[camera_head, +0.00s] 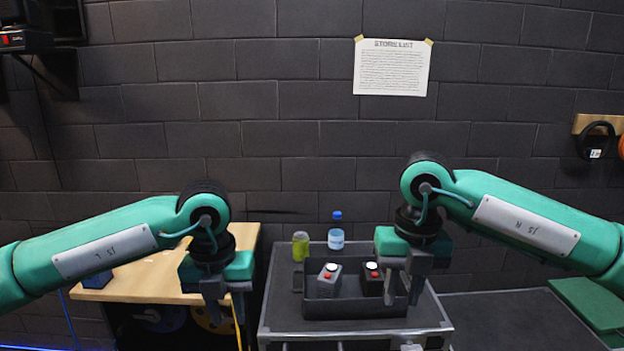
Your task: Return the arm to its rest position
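Two dark button boxes stand side by side in a black tray (355,309) on the grey cart top. The left box (327,287) and the right box (371,287) each show a red button and a white round piece. My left gripper (227,304) hangs left of the cart, in front of the wooden table, with its fingers apart and nothing between them. My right gripper (403,289) hangs at the right end of the tray, fingers pointing down and apart, with nothing seen between them. It partly hides the tray's right end; I cannot tell whether it touches it.
A blue-capped bottle (336,233) and a green-yellow jar (300,246) stand behind the tray on the cart (285,318). A wooden table (150,278) is at left. A dark flat surface (520,320) and green box (592,302) are at right. A brick wall stands behind.

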